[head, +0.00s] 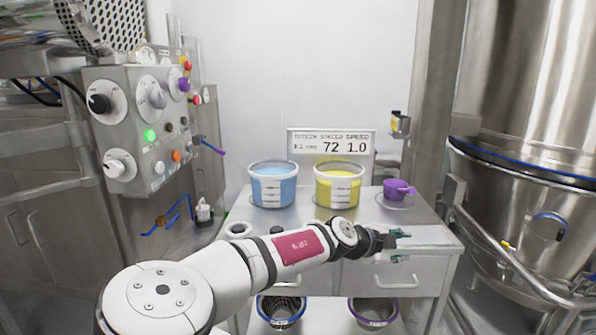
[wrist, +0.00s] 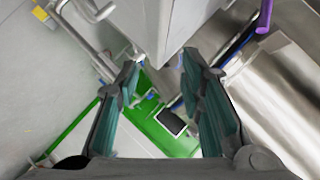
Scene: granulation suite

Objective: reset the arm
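My arm reaches from the bottom left of the head view toward the right, over the front of the metal table (head: 300,215). My gripper (head: 402,246) is at the table's front right edge in the head view. In the wrist view my gripper (wrist: 160,80) has its two dark fingers with teal pads spread apart. Nothing is held between them. Behind the gap, the wrist view shows a grey metal edge and a green surface (wrist: 160,135) further off.
On the table stand a blue bucket (head: 273,187), a yellow bucket (head: 338,188), a purple scoop (head: 398,190) and a sign (head: 331,143). A control panel (head: 140,125) is at left, a large steel vessel (head: 525,190) at right. Two baskets (head: 281,312) (head: 374,312) sit below.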

